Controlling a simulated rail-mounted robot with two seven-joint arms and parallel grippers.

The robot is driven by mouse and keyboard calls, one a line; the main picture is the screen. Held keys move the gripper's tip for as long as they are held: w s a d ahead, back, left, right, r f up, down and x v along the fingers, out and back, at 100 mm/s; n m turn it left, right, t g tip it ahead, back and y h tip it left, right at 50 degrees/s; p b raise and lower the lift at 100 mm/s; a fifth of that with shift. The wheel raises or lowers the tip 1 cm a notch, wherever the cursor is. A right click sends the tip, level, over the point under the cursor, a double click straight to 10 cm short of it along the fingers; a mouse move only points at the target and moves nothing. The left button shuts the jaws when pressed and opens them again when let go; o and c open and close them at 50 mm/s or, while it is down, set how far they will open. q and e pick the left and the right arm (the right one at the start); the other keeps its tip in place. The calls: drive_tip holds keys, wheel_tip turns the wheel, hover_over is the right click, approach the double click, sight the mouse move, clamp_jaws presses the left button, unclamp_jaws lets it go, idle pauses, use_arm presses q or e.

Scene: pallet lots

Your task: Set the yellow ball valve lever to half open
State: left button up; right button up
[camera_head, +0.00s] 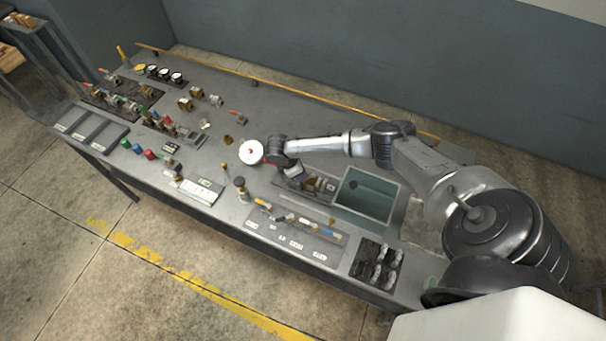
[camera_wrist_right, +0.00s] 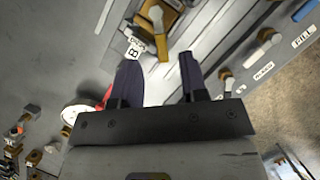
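A brass-yellow valve (camera_wrist_right: 170,20) with a pale grey part on it shows at the top of the right wrist view, just beyond my fingertips. My left gripper is not in view.
A white round dial (camera_head: 250,152) stands left of the right gripper. A green-grey basin (camera_head: 368,194) lies to its right. A panel with small levers and labels (camera_head: 294,238) runs along the front edge. Many valves and fittings crowd the bench's left end.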

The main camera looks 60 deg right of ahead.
drive_tip(key=v, duration=0.9)
drive_tip(key=shift+r, duration=0.15)
idle(0.4)
